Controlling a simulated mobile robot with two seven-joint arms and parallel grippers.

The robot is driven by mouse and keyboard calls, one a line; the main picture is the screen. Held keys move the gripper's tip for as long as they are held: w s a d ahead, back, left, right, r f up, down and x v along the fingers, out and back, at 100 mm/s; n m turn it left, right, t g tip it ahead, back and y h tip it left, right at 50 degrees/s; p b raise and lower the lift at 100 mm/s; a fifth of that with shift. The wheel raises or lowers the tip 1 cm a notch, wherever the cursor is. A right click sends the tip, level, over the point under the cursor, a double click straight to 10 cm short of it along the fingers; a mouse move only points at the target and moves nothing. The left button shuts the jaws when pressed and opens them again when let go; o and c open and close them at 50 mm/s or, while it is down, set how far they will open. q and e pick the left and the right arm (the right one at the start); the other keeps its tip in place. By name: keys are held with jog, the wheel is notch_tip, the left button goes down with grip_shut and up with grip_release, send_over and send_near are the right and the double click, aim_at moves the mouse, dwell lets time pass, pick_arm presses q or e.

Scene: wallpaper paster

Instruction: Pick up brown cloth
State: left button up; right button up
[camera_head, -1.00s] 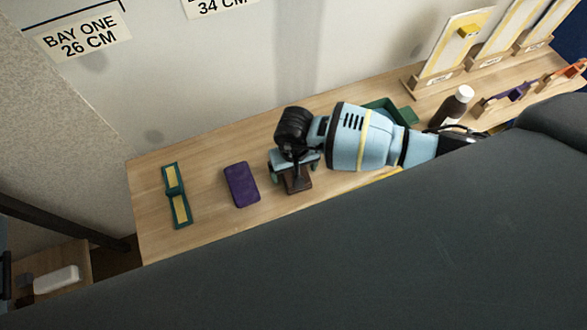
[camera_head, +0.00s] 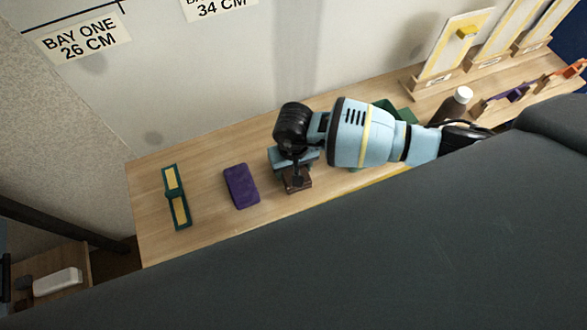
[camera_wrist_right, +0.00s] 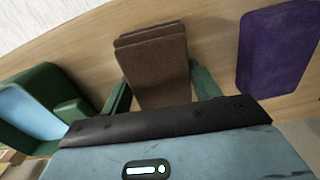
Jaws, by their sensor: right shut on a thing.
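The brown cloth (camera_wrist_right: 155,70) is a folded, layered block between the two green fingers of my right gripper (camera_wrist_right: 162,90) in the right wrist view. The fingers press on its two sides. In the head view the brown cloth (camera_head: 297,181) shows below my right gripper (camera_head: 292,165), just over the wooden table. I cannot tell whether it still touches the table. The wrist hides part of the cloth. My left gripper is not in view.
A purple cloth (camera_head: 241,186) lies left of the brown cloth. Boards in wooden stands (camera_head: 447,50) line the back.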

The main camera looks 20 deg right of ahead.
jog(key=shift+w+r, duration=0.1)
jog(key=shift+r, duration=0.8)
jog(key=s+d, duration=0.2)
jog(key=s, duration=0.5)
jog(key=s+d+r, duration=0.1)
jog(key=s+d, duration=0.1)
jog(key=s, duration=0.6)
jog(key=shift+s+d+r, duration=0.25)
jog(key=shift+d, duration=0.1)
jog(key=o, duration=0.4)
jog(key=c, duration=0.4)
